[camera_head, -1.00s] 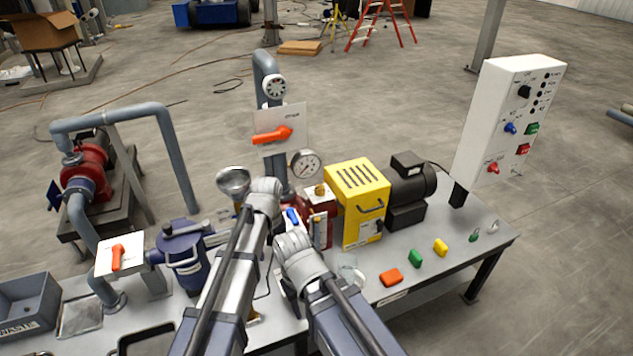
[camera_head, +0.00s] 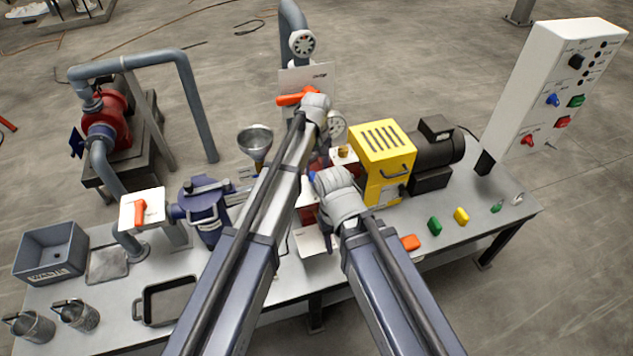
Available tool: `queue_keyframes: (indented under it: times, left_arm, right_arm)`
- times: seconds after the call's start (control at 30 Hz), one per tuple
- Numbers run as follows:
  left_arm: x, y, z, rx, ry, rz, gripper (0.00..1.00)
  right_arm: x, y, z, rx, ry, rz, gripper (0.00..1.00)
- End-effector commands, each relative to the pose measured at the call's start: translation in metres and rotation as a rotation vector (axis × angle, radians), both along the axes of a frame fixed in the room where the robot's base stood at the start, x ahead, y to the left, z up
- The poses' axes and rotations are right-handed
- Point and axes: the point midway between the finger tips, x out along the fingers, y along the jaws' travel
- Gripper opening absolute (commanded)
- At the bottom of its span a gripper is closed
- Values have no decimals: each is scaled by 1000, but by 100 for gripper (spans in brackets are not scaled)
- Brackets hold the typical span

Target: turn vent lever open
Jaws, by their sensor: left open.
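An orange lever (camera_head: 291,98) on a white labelled plate (camera_head: 318,76) is on the upright grey pipe at the back; it points left. A second orange lever (camera_head: 139,211) stands upright on a white plate at the left. A small blue handle (camera_head: 312,177) shows between my arms. I cannot read which is the vent lever. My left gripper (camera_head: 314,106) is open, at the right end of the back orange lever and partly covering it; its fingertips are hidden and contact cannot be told. My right gripper (camera_head: 333,186) is lower, beside the yellow unit, its fingers hidden.
A gauge (camera_head: 337,127) is just right of my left gripper. The yellow unit (camera_head: 383,160) and black motor (camera_head: 434,155) stand right of my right gripper. A metal funnel (camera_head: 255,140) and blue vessel (camera_head: 206,205) are to the left. A white control panel (camera_head: 548,95) rises at the right.

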Motion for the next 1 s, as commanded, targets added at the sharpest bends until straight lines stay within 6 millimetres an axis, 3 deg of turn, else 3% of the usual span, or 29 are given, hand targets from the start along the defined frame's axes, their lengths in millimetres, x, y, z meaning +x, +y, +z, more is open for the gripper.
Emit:
queue_keyframes:
  times: [0.1, 0.4, 0.77, 1.0]
  left_arm:
    - [0, 0, -22, 0, 0, 0, 57]
    - [0, 0, -55, 0, 0, -1, 57]
    - [0, 0, -57, 0, 0, -1, 57]
    - [0, 0, -57, 0, 0, -1, 32]
  right_arm:
    - [0, 0, -22, -1, 0, 3, 50]
    - [0, 0, -55, -1, 0, 5, 50]
    - [0, 0, -57, -1, 0, 5, 50]
    - [0, 0, -57, -1, 0, 5, 50]
